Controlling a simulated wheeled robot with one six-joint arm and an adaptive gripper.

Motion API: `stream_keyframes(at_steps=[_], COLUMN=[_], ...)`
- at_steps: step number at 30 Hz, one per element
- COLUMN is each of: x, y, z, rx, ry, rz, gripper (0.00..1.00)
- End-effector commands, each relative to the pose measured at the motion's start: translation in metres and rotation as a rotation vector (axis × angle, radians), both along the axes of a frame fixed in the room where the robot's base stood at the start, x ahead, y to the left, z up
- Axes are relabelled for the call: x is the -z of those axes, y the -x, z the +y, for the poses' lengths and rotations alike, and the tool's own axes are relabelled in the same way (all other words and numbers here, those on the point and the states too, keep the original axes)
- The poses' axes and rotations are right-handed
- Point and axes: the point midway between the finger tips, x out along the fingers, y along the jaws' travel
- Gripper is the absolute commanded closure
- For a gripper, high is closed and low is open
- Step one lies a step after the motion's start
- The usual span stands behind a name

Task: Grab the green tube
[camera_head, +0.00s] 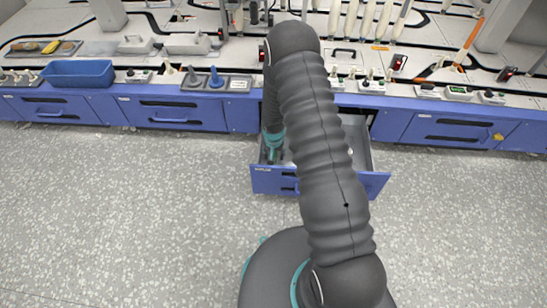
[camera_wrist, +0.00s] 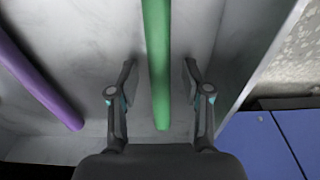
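The green tube (camera_wrist: 157,60) runs from the top of the wrist view down between the two fingers of my gripper (camera_wrist: 158,80). It lies in a grey-walled open drawer (camera_wrist: 60,20). My gripper is open, with one finger on each side of the tube and a gap to it on the left; the right finger is closer to it. A purple tube (camera_wrist: 40,80) lies to the left, apart from the gripper. In the head view my gripper (camera_head: 273,150) reaches down into the open blue-fronted drawer (camera_head: 262,182); the green tube cannot be made out there.
The drawer's side wall (camera_wrist: 255,50) rises close to the right of my gripper. A blue bin (camera_head: 78,73) and several small fixtures stand on the worktop (camera_head: 140,62) above the drawers. The speckled floor (camera_head: 120,200) in front is clear.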

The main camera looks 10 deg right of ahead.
Motion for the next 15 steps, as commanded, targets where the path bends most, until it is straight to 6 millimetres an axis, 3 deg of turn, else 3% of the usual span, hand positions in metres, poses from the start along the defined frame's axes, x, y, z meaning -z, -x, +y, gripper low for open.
stream_keyframes(at_steps=[1,5,15], x=[-0.0001,-0.0001,-0.0006], y=[0.0001,0.0001,0.0], z=[0.0,0.0,0.0001], rx=[0.0,0.0,0.0], ry=[0.0,0.0,0.0], rz=[0.0,0.0,0.0], gripper=[0.7,1.0,1.0])
